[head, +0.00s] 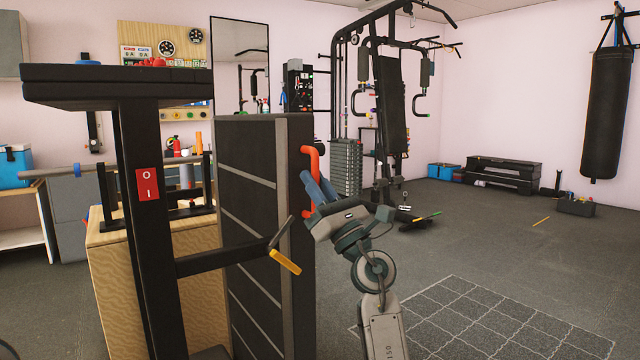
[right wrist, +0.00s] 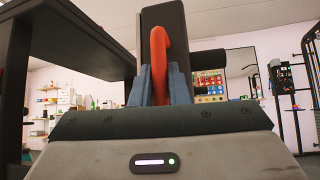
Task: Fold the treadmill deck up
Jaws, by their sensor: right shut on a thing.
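The treadmill deck (head: 250,220) stands nearly upright beside the treadmill's black upright frame (head: 140,200). A red-orange handle (head: 305,152) is fixed on the deck's right edge. My right gripper (head: 313,190) is at this handle, with its blue fingers on it. In the right wrist view the fingers (right wrist: 162,88) are shut on the handle (right wrist: 159,55), with the dark deck (right wrist: 166,25) behind. A yellow-tipped lever (head: 284,261) sticks out from a bar on the frame, left of my right arm. My left gripper is not in view.
A red power switch (head: 148,184) is on the upright, under the black console top (head: 110,82). A wooden box (head: 110,275) stands behind the frame. A multi-gym (head: 385,110) and punching bag (head: 606,110) are further back. The floor at right is mostly clear.

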